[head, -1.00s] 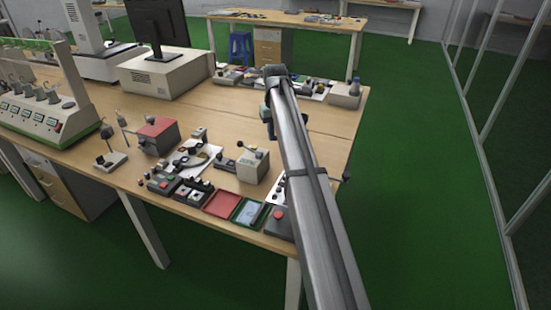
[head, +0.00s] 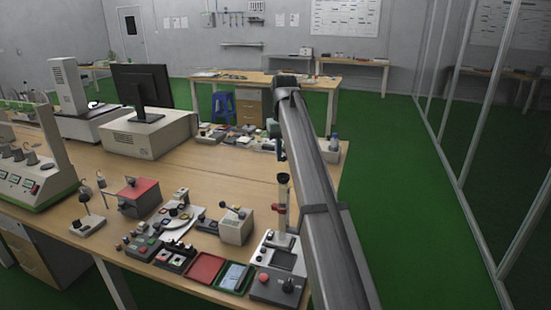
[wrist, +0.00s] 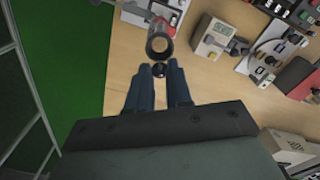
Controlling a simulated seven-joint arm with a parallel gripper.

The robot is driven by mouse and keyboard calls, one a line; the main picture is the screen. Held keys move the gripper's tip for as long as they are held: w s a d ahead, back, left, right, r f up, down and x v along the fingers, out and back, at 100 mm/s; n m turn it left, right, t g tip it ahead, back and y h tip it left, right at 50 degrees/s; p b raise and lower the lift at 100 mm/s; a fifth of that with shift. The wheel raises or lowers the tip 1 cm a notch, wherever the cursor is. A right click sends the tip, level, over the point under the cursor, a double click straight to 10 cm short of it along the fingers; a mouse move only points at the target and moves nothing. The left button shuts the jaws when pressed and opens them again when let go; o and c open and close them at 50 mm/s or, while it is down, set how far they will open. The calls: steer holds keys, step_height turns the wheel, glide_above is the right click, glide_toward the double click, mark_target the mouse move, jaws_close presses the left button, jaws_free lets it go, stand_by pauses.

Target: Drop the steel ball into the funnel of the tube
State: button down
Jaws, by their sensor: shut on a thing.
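The steel ball (wrist: 159,70) is a small dark sphere between the blue fingertips of my gripper (wrist: 160,72) in the wrist view. My gripper is shut on it. The tube's round funnel (wrist: 160,47) opens just beyond the ball in the wrist view, its mouth apart from the ball in the picture. In the head view the funnel (head: 283,180) tops an upright tube with a red part (head: 280,213), on a grey base at the table's right front. My gripper (head: 277,147) is partly hidden by my arm there, above and behind the funnel; the ball cannot be made out.
A grey box with a lever (head: 236,227) stands left of the tube. A red tray (head: 204,270) and a control box with a red button (head: 277,286) lie near the front edge. Bare table (head: 215,160) lies behind them.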

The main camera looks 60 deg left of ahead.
steer(key=shift+f, duration=1.9)
steer(key=c, duration=1)
jaws_free()
steer(key=shift+o, duration=0.2)
steer(key=shift+r, duration=0.1)
steer(key=shift+r, duration=2.45)
